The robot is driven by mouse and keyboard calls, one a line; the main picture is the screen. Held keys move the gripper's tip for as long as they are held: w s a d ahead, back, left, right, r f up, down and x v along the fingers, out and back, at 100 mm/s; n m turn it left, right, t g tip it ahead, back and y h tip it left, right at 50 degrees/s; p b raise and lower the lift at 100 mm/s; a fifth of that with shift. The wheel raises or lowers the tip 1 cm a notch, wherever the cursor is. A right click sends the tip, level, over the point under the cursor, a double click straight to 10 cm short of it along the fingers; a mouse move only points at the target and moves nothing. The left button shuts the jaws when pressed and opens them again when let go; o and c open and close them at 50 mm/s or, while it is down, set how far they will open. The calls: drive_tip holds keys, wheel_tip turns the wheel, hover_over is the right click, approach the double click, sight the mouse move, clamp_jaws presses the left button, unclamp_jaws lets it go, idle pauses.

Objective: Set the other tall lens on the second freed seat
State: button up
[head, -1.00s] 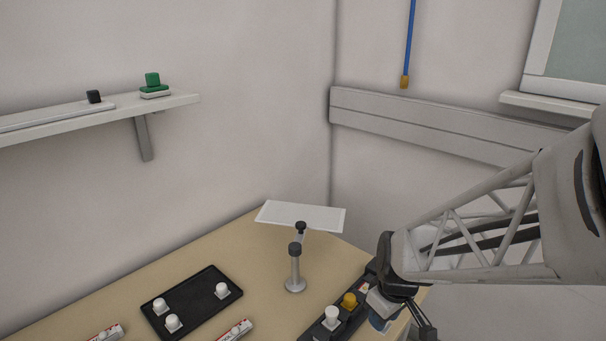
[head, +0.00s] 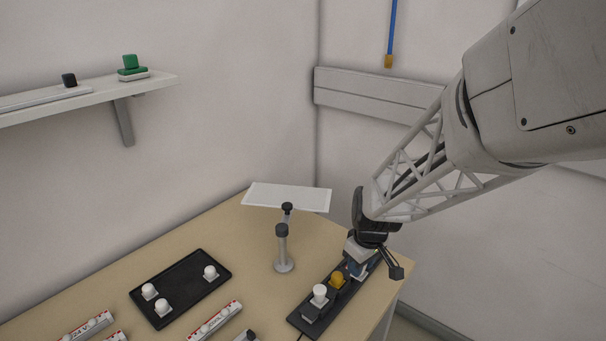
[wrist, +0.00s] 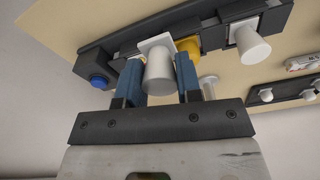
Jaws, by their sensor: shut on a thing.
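In the wrist view my gripper (wrist: 160,82) has its two blue fingers shut on a tall white lens (wrist: 158,72) with a square white base. The lens is at the dark strip (wrist: 122,45), beside the yellow lens (wrist: 189,46); I cannot tell whether it touches a seat. Another tall white lens (wrist: 250,46) stands farther along the strip. In the head view my gripper (head: 357,268) is at the far part of the strip (head: 308,328), past the yellow lens (head: 337,280) and the other white lens (head: 320,292). The held lens is mostly hidden there.
A black tray (head: 182,283) holds three small white lenses. A grey post (head: 282,248) on a round foot stands left of the strip, with another dark-topped post behind. Red-and-white marked bars (head: 215,320) lie at the front. A blue button (wrist: 97,82) sits at the strip's end.

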drive_tip(key=shift+w+d+f, duration=0.1)
drive_tip(key=shift+w+f, duration=0.1)
drive_tip(key=shift+w, duration=1.6)
drive_tip(key=shift+w+d+f, duration=0.1)
drive_tip(key=shift+w+f, duration=0.05)
drive_tip(key=shift+w, duration=1.6)
drive_tip(key=shift+f, duration=1.75)
drive_tip(key=shift+f, duration=0.15)
drive_tip(key=o, duration=0.9)
drive_tip(key=shift+r, duration=0.2)
drive_tip(key=r, duration=0.4)
drive_tip(key=s+r, duration=0.1)
drive_tip(key=r, duration=0.7)
drive_tip(key=shift+s+d, duration=0.15)
drive_tip(key=shift+d, duration=0.15)
